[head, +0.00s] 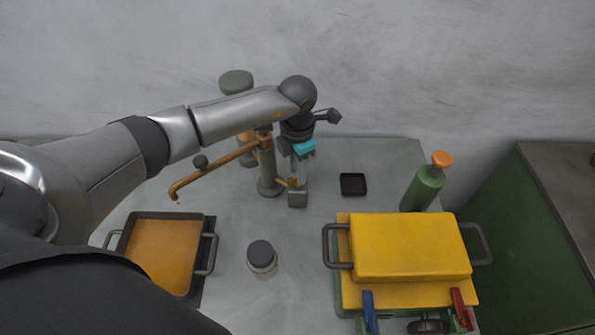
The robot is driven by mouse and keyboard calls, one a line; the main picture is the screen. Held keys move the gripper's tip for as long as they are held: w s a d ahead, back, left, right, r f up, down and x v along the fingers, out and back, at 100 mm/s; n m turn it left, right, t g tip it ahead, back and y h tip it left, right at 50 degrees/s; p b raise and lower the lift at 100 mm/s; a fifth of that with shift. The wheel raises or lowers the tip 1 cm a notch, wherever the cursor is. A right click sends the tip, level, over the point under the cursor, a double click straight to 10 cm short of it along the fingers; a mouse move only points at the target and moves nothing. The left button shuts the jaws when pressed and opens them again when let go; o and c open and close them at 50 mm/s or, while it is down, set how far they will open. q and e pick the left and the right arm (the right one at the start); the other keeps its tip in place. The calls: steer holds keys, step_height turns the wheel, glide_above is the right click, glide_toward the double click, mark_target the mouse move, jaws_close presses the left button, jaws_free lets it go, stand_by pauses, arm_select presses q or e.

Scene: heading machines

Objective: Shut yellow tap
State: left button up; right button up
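The yellow tap shows as an orange-yellow spout (215,168) that reaches left from a grey upright post (268,178) at the back of the counter. A small yellow part (293,183) shows low on the right of the post. My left gripper (301,168) points down just right of the post, close above that yellow part and a small grey block (298,199). A teal piece shows on the gripper. I cannot tell whether its fingers touch the tap or how far they are apart. My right gripper is not in view.
A pan (160,252) stands left, a lidded jar (262,258) at the middle front. A small black dish (353,184) lies right of the gripper. A wall (420,70) closes off the back.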

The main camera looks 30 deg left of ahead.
arm_select(q)
steer(key=shift+f, duration=0.75)
steer(key=shift+c, duration=0.4)
jaws_close()
